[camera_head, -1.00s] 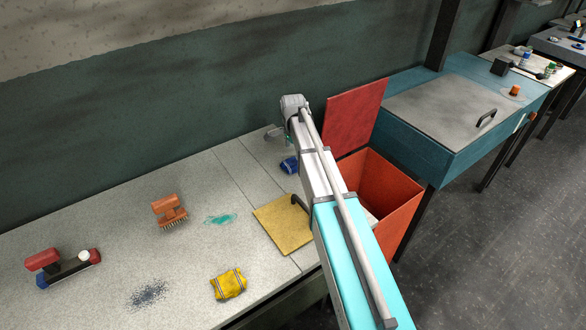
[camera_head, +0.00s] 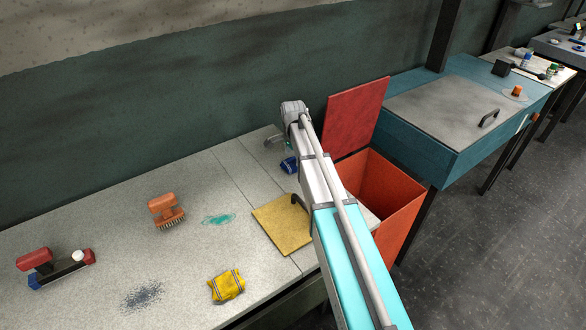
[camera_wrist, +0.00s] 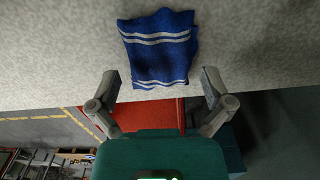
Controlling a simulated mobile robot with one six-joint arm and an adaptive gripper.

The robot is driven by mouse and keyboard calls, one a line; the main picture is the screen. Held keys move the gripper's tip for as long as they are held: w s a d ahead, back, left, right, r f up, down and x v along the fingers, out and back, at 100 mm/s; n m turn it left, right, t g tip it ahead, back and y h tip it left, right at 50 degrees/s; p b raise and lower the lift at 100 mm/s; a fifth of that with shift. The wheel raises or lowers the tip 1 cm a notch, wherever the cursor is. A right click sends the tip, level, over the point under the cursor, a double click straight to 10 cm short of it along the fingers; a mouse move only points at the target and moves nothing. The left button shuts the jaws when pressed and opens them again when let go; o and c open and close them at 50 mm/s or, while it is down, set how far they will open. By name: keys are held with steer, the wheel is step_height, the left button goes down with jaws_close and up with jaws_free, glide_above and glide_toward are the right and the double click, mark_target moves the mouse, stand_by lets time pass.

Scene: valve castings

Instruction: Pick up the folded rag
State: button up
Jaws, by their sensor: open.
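A blue folded rag (camera_wrist: 158,50) with white stripes lies flat on the grey bench top near its edge in the wrist view. It also shows in the head view (camera_head: 289,165), partly hidden by my arm. My gripper (camera_wrist: 161,84) is open and empty, its two fingers spread apart at the near edge of the rag, one to each side. In the head view the gripper (camera_head: 275,140) is small and mostly hidden behind the wrist. Whether the fingers touch the bench cannot be told. A yellow striped rag (camera_head: 227,286) lies at the bench's front.
An orange brush (camera_head: 166,211), a teal smear (camera_head: 218,220), a dark speckled patch (camera_head: 142,295) and a red-and-blue tool (camera_head: 56,266) are to the left. An orange-red bin (camera_head: 393,195) with a raised lid (camera_head: 356,117) stands right.

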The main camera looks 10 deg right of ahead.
steer(key=shift+f+b, duration=0.9)
steer(key=shift+f, duration=0.25)
steer(key=c, duration=1)
steer(key=shift+o, duration=0.2)
steer(key=shift+r, duration=0.25)
step_height(320, 180, up, 2)
steer(key=p, duration=0.2)
steer(key=shift+r+p, duration=0.15)
steer(key=shift+p, duration=0.25)
steer(key=s+r+p, duration=1)
steer(key=s, duration=0.4)
steer(key=shift+r, duration=0.15)
